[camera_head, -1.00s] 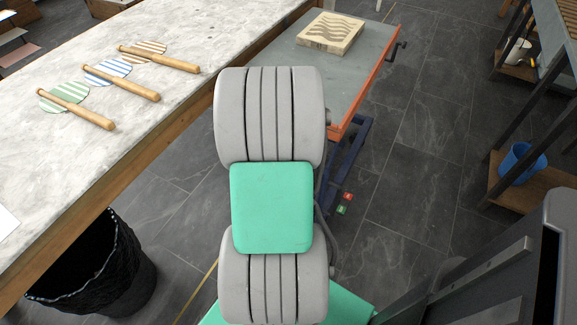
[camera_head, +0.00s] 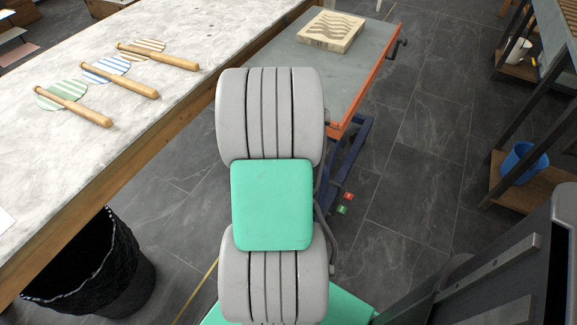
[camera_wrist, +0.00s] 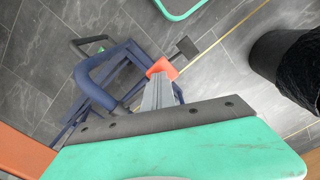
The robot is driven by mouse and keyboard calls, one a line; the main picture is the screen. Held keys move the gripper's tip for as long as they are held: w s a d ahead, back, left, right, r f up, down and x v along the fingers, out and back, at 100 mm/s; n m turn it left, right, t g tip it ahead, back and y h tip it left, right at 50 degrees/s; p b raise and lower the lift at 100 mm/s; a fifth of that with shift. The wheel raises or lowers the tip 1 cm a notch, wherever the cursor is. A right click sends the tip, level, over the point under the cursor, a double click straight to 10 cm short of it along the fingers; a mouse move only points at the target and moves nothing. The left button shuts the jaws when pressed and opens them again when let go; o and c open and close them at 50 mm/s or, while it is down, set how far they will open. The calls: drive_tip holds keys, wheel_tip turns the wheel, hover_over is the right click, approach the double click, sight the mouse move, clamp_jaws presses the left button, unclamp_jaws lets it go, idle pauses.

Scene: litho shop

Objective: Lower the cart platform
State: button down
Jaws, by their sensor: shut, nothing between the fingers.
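The cart platform (camera_head: 345,70) is a grey top with an orange edge, raised on a blue frame (camera_head: 350,150), in the head view. A small red piece (camera_head: 348,196) and a green piece (camera_head: 342,210) show low beside the frame. In the wrist view, my gripper (camera_wrist: 163,88) is shut and empty, close to the blue tubing (camera_wrist: 100,75). A red-orange block (camera_wrist: 162,67) lies at its fingertips; I cannot tell whether they touch. A black pedal-like plate (camera_wrist: 187,47) is just beyond. A green bit (camera_wrist: 100,50) shows further left. My arm hides my gripper in the head view.
A carved wood block (camera_head: 331,32) lies on the platform. A long table (camera_head: 140,110) with several wooden-handled tools runs along the left, a black bin (camera_head: 90,270) below it. A shelf with a blue bucket (camera_head: 522,163) stands right. Floor between is clear.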

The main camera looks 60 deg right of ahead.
drive_tip(key=shift+f+b, duration=0.85)
drive_tip(key=shift+f, duration=0.75)
idle(0.4)
idle(4.2)
wheel_tip(320, 180, up, 8)
drive_tip(key=p, duration=0.7)
drive_tip(key=shift+r, duration=0.15)
drive_tip(key=shift+f, duration=0.2)
